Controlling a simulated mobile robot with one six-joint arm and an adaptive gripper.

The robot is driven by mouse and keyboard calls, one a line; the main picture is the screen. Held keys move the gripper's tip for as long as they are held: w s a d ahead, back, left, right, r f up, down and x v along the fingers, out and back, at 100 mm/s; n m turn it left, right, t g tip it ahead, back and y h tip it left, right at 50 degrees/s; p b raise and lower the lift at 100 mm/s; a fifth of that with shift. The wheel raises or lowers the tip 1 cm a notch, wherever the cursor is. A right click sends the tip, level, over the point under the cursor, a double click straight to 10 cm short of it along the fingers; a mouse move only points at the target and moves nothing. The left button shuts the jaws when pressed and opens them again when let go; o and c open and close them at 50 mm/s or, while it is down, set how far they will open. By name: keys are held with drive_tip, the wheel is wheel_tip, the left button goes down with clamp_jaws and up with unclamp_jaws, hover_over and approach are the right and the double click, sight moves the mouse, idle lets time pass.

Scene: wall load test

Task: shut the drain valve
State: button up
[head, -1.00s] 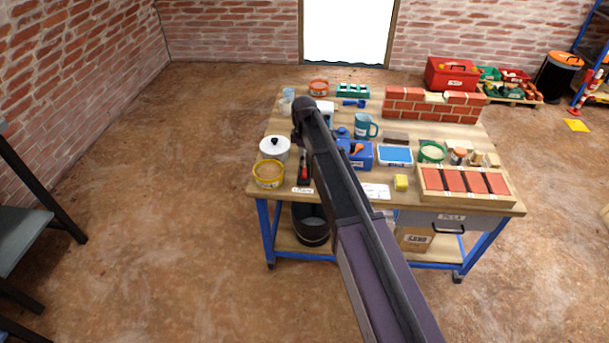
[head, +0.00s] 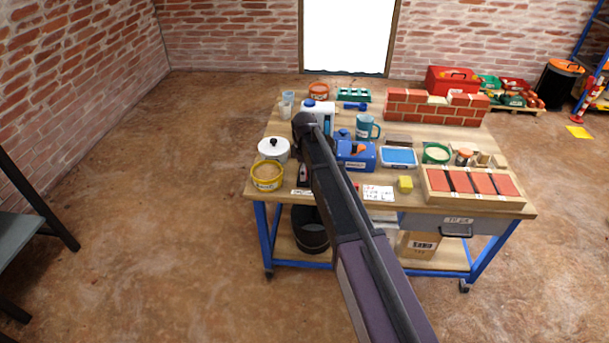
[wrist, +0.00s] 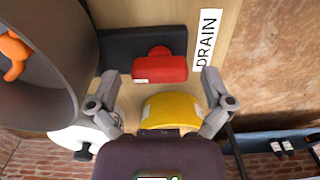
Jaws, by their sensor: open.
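The drain valve shows in the wrist view as a red handle (wrist: 160,66) on a dark block, beside a white label reading DRAIN (wrist: 207,42). In the head view a small red part of it (head: 303,173) shows at the bench's front left, mostly hidden behind my arm. My gripper (wrist: 160,84) is open and empty in the wrist view. Its fingers are spread either side of the red handle's near end, and I see no clear contact. In the head view my arm hides the gripper.
A yellow tub (head: 267,178) and a white lidded pot (head: 273,150) stand left of the valve. A blue device (head: 356,154) with an orange part stands to its right. A large dark cylinder (wrist: 75,45) fills the wrist view's left side. Bare floor lies left of the bench.

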drive_tip(key=shift+f, duration=0.1)
drive_tip(key=shift+c, duration=0.2)
drive_tip(key=c, duration=1)
drive_tip(key=shift+m, duration=0.4)
drive_tip(key=m, duration=0.7)
drive_tip(key=shift+m, duration=0.4)
drive_tip(key=m, duration=0.9)
drive_tip(key=shift+s+m, duration=0.1)
drive_tip(key=shift+m, duration=0.2)
